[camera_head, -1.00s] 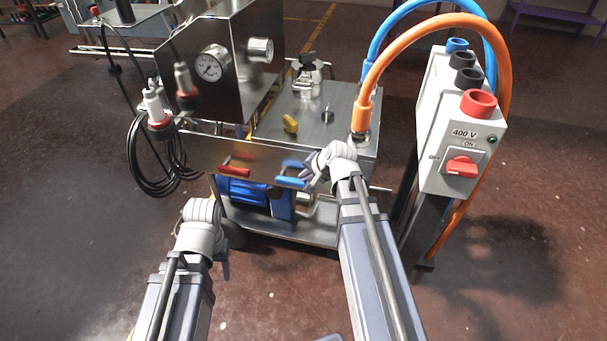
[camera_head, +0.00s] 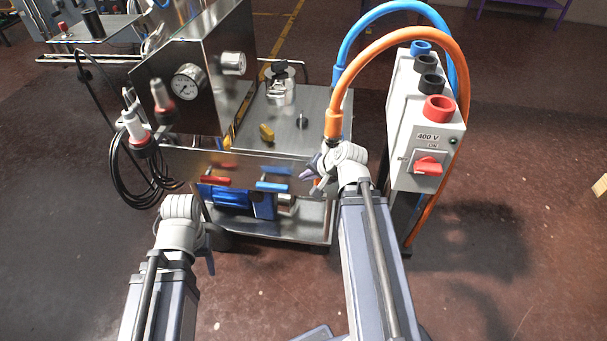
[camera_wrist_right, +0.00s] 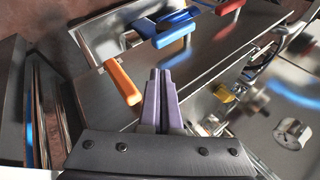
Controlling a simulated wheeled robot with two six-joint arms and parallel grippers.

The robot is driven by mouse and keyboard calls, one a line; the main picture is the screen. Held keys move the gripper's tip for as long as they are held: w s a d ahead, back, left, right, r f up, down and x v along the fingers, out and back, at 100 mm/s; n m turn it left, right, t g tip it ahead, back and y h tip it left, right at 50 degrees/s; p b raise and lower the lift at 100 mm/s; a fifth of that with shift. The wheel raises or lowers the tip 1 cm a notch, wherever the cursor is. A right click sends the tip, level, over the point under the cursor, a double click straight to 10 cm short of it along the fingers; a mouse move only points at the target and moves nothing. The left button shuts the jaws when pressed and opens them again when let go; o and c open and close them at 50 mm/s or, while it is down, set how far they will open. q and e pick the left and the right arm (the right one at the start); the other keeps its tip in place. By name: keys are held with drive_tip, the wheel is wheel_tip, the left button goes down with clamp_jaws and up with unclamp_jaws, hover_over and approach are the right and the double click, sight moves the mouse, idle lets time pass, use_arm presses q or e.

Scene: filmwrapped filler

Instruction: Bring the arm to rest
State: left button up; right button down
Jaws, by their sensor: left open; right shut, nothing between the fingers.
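My right gripper (camera_head: 314,172) is beside the front right corner of a steel machine cart (camera_head: 335,112), right of its blue lever (camera_head: 272,186) and red lever (camera_head: 215,181). In the right wrist view its purple fingers (camera_wrist_right: 160,82) are shut together with nothing between them. There they lie just right of an orange lever (camera_wrist_right: 122,82), apparently clear of it; the blue lever (camera_wrist_right: 176,31) and red lever (camera_wrist_right: 230,6) are farther up. My left gripper (camera_head: 208,258) is open and empty, low in front of the cart's left side; its fingers are partly hidden behind the wrist.
A grey 400 V box (camera_head: 425,120) with a red switch (camera_head: 428,166) stands close right of my right arm. An orange hose (camera_head: 390,40) and blue hose (camera_head: 372,12) arch behind it. Black cable (camera_head: 128,180) hangs at the cart's left.

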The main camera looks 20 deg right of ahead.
idle(0.3)
drive_tip(key=s+a+r+n+g+h+p, duration=0.1)
drive_tip(key=s+a+r+n+g+p, duration=0.1)
drive_tip(key=s+a+r+n+p, duration=0.2)
drive_tip(key=s+a+r+n+g+h+p, duration=0.1)
drive_tip(key=s+a+r+n+g+p, duration=0.2)
drive_tip(key=a+r+p, duration=0.5)
drive_tip(key=s+a+r+n+g+h+p, duration=0.1)
drive_tip(key=s+a+r+n+p, duration=0.4)
drive_tip(key=a+p, duration=0.5)
drive_tip(key=shift+s+a+r+n+g+h+p, duration=0.25)
drive_tip(key=shift+a+r+n+g+h+p, duration=0.25)
drive_tip(key=shift+n+g, duration=0.55)
drive_tip(key=shift+t, duration=0.25)
